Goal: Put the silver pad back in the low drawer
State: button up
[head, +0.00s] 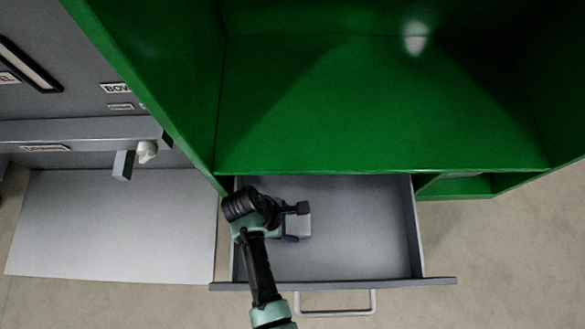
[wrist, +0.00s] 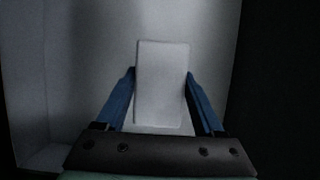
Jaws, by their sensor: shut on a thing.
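The silver pad (wrist: 161,85) is a light grey block. In the wrist view it stands between the two blue fingers of my gripper (wrist: 160,100), which is shut on it. In the head view the pad (head: 303,222) shows beside my gripper (head: 292,236), over the left part of the low drawer (head: 350,245). The drawer is grey, pulled open and otherwise empty. My gripper is inside the drawer's outline. I cannot tell whether the pad touches the drawer floor.
A green cabinet (head: 370,110) with an empty open compartment stands above the drawer. The drawer's front edge has a bar handle (head: 336,303). At the left are a grey unit (head: 80,130) and a pale flat panel (head: 115,225). The drawer's right part is clear.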

aim_at(291, 227)
jog(key=shift+f+b, duration=1.55)
jog(key=shift+f, duration=0.45)
jog(key=shift+r, duration=0.1)
jog(key=o, duration=1.3)
jog(key=shift+a+r+p, duration=0.1)
jog(key=shift+r+p, duration=0.2)
jog(key=shift+p, duration=0.1)
jog(key=p+v, duration=0.7)
jog(key=v, duration=0.4)
jog(key=shift+a+r+p, duration=0.15)
jog(key=shift+r+p, duration=0.05)
jog(key=shift+p, duration=0.1)
